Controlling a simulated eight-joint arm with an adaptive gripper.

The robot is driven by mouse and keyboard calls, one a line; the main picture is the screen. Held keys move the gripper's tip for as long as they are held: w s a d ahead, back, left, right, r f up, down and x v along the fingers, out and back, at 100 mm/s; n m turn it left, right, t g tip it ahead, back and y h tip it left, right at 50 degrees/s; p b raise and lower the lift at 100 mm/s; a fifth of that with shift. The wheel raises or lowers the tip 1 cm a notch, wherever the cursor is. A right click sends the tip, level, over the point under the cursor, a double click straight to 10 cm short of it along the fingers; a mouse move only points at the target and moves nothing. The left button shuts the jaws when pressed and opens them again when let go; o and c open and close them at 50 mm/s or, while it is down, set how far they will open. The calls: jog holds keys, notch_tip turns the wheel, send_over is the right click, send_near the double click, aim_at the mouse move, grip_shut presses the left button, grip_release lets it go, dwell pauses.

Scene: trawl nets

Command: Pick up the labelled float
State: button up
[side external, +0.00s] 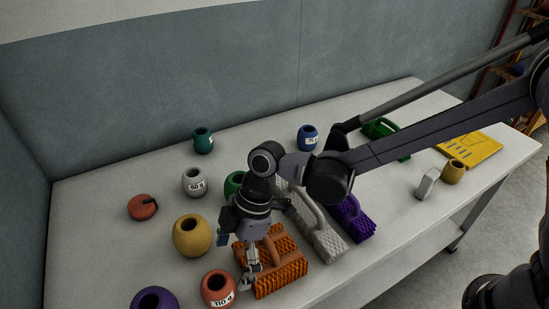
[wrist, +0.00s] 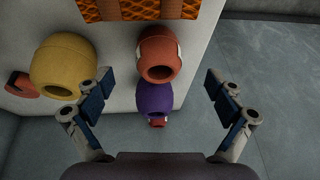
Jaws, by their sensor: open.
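Several floats carry white labels. A red float (side external: 217,288) reads "110 g" at the front of the table; in the wrist view this red float (wrist: 158,55) has its label edge barely visible. A white-grey float (side external: 194,182) reads "60 g". A blue float (side external: 307,138) and a teal float (side external: 203,141) at the back also have labels, hard to read. My gripper (side external: 243,262) is open, pointing down just right of the red float, by the orange net block. In the wrist view the red float lies ahead of my open gripper (wrist: 152,88), with nothing held.
Unlabelled-looking yellow (side external: 190,236) and purple (side external: 154,300) floats flank the red one. An orange ridged block (side external: 290,272), a grey one (side external: 330,240) and a purple one (side external: 355,220) stand right. The table's front edge is close.

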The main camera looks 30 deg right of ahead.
aim_at(227, 276)
jog(key=x, duration=0.3)
jog(key=shift+a+f, duration=0.15)
jog(key=shift+f, duration=0.2)
jog(key=shift+a+x, duration=0.2)
jog(key=shift+x, duration=1.15)
jog(key=shift+a+x, duration=0.15)
jog(key=shift+x, duration=1.2)
jog(key=shift+w+r, duration=0.1)
jog(key=shift+r, duration=0.05)
jog(key=c, duration=1.3)
